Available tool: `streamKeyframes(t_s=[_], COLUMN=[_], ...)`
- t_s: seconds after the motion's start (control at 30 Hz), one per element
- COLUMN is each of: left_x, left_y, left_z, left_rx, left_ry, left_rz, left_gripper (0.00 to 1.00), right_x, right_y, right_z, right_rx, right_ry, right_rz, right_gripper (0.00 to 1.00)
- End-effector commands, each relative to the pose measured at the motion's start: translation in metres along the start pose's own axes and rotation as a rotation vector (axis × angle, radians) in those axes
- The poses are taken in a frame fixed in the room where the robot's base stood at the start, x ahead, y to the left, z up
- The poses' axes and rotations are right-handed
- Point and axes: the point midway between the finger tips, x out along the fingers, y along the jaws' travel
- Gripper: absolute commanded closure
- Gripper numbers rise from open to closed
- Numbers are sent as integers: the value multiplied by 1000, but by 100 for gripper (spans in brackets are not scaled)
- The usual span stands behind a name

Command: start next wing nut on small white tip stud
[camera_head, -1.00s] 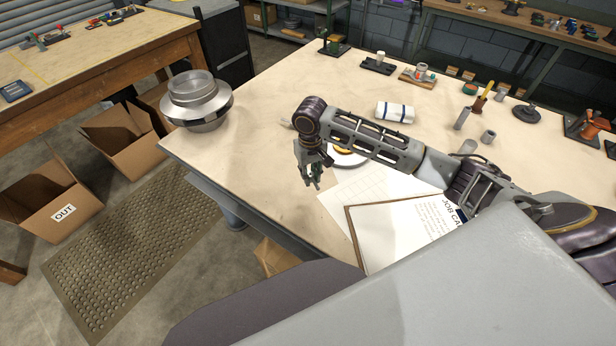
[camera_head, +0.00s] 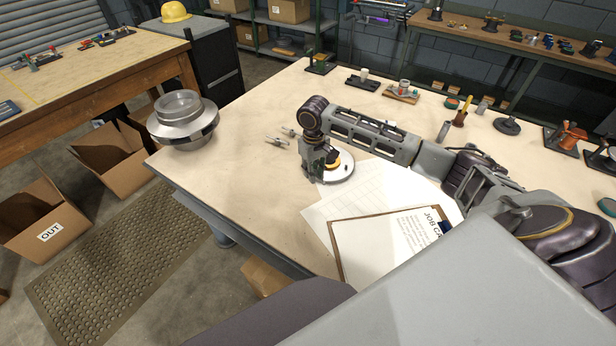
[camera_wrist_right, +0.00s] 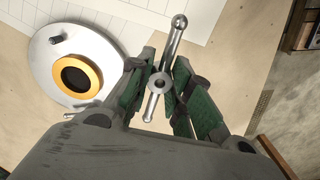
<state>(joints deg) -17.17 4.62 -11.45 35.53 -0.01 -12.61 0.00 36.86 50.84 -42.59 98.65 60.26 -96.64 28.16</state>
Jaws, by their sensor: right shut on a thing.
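My right gripper (camera_wrist_right: 160,82) is shut on a shiny metal wing nut (camera_wrist_right: 173,38), with a round holed hub between the green pads and an arm sticking out on each side. In the head view the gripper (camera_head: 318,172) is low over the bench beside a round white plate (camera_head: 340,174). The plate carries a gold ring (camera_wrist_right: 96,68) with a dark centre, and a short dark stud (camera_wrist_right: 57,40) near its edge. I cannot make out a small white tip on any stud. Two more metal wing nuts (camera_head: 276,142) appear to lie left of the gripper. My left gripper is not in view.
A large round metal casing (camera_head: 183,122) stands at the bench's left corner. Paper sheets and a clipboard (camera_head: 385,245) lie in front of the plate. Tools and small fixtures line the far side. The bench between casing and gripper is mostly clear.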

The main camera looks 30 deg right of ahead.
Motion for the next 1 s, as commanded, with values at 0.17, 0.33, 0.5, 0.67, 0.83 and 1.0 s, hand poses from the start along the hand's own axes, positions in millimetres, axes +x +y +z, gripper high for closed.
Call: streamKeyframes(t_s=[0.17, 0.33, 0.5, 0.67, 0.83, 1.0], left_x=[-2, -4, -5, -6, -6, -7], left_y=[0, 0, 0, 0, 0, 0], left_z=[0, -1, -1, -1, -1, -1], left_rx=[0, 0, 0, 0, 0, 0], left_ry=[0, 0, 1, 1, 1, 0], left_rz=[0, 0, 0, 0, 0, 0], left_gripper=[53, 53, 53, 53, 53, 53], right_x=[-4, -6, -7, -8, -9, -9], right_y=[24, 43, 60, 74, 88, 99], right_z=[-5, -9, -11, -13, -15, -16], right_rx=[-77, -175, -276, -375, -483, -595], right_ry=[0, 1, 1, 3, 5, 8], right_rz=[1, -2, -3, -5, -4, -5], right_gripper=[100, 100, 100, 100, 100, 100])
